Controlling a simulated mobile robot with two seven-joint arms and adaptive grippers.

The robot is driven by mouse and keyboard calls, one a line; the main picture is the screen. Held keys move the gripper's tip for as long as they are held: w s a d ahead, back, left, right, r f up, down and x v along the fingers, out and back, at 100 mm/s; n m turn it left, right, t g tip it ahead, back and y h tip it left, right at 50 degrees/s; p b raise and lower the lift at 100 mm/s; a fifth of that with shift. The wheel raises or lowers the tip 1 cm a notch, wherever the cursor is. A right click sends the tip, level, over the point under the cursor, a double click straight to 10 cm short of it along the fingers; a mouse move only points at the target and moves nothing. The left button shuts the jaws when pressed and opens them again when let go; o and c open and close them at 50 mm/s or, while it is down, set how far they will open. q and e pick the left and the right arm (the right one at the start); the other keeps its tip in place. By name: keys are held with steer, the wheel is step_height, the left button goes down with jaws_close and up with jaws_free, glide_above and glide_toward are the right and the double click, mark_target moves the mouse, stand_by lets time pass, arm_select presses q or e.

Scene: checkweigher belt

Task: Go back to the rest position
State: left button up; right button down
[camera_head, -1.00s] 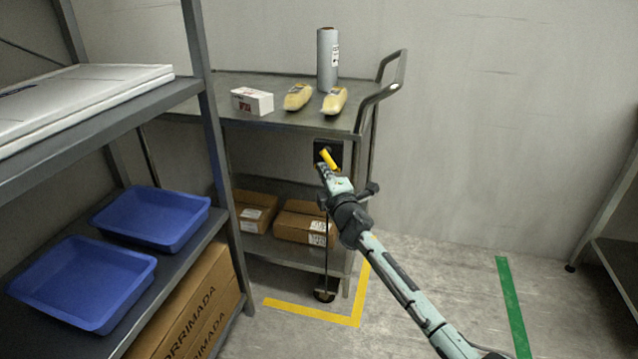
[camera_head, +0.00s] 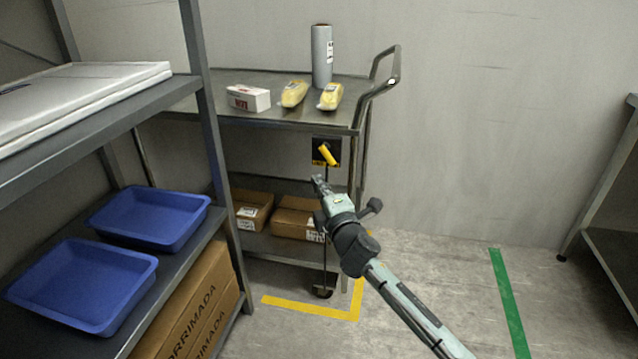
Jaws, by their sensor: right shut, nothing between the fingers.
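My right gripper (camera_head: 318,181) is shut and empty. Its arm comes in from the lower right, and the fingertips sit in front of the metal cart, a little below a black plate (camera_head: 321,145) with a yellow handle (camera_head: 327,155) on the cart's side. In the picture there is a gap between the fingertips and the yellow handle. My left gripper is not in view.
The cart (camera_head: 290,113) carries a white box (camera_head: 248,97), two yellow packs (camera_head: 331,96) and a grey roll (camera_head: 322,56). Cardboard boxes (camera_head: 297,219) lie on its lower shelf. A rack (camera_head: 205,130) with blue trays (camera_head: 150,218) stands left. Floor at right is clear.

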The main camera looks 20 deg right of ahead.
steer(key=shift+s, duration=0.1)
stand_by(0.4)
steer(key=s+d+f+m+g+h, duration=0.3)
steer(key=s+f+m+g, duration=0.6)
steer(key=s+f, duration=0.95)
steer(key=s+f+m+g+y, duration=0.1)
steer(key=s+f+m+g, duration=0.1)
steer(key=s+f, duration=0.3)
steer(key=s+f+m+g+y, duration=0.1)
steer(key=s+f+m+g, duration=0.2)
steer(key=s, duration=1.1)
step_height(320, 180, down, 4)
steer(key=shift+s+a+r+m+g+y, duration=0.25)
steer(key=shift+a+m+y, duration=0.2)
steer(key=shift+m, duration=0.55)
